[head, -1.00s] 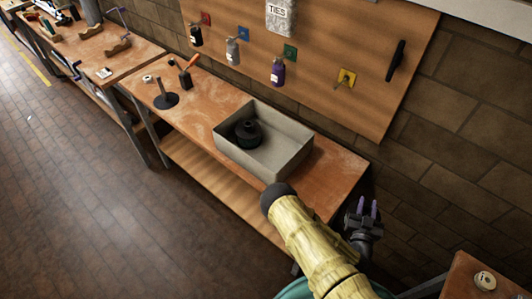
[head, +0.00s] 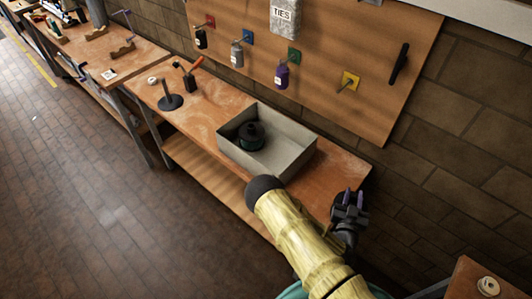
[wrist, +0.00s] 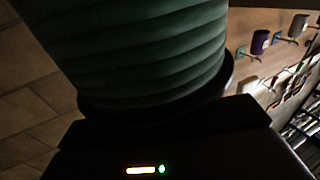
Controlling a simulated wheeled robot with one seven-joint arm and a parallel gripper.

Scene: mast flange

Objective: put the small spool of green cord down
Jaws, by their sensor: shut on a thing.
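My gripper is shut on this spool. In the head view the held spool cannot be made out clearly at the fingers.
The workbench (head: 205,107) carries the tray and, further left, a black stand with a post (head: 170,101). Bare benchtop shows at the tray's right. A pegboard (head: 330,62) with hanging bottles rises behind. A small table (head: 470,275) with a pale roll (head: 488,286) is at lower right.

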